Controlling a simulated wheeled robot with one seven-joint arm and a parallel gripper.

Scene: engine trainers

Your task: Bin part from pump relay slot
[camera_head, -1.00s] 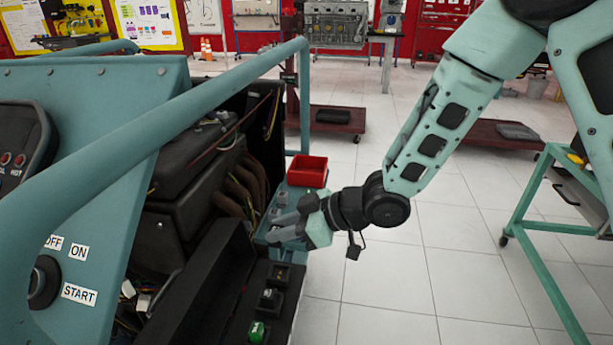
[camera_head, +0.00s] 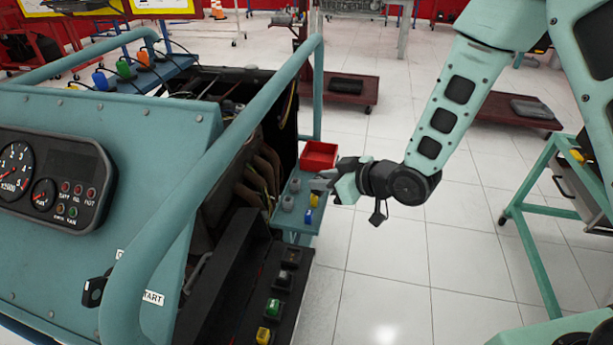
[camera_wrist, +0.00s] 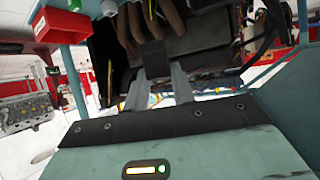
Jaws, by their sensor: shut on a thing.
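My gripper (camera_head: 323,184) is over the small blue-green shelf (camera_head: 295,239) on the side of the engine trainer, just in front of the red bin (camera_head: 319,153). In the wrist view my gripper (camera_wrist: 158,72) is shut on a dark block-shaped part (camera_wrist: 152,54) between its fingertips. The part is hard to make out in the head view. The red bin also shows in the wrist view (camera_wrist: 62,25), at the upper left. The black relay panel (camera_head: 232,273) has a row of slots. A green relay (camera_head: 272,306), a yellow one (camera_head: 263,335) and a dark one (camera_head: 283,279) sit there.
Grey round pieces (camera_head: 288,203) and a blue piece (camera_head: 308,216) stand on the shelf. The trainer's blue-green rail (camera_head: 240,135) runs left of my gripper. A green-framed cart (camera_head: 530,225) stands to the right. The floor between is clear.

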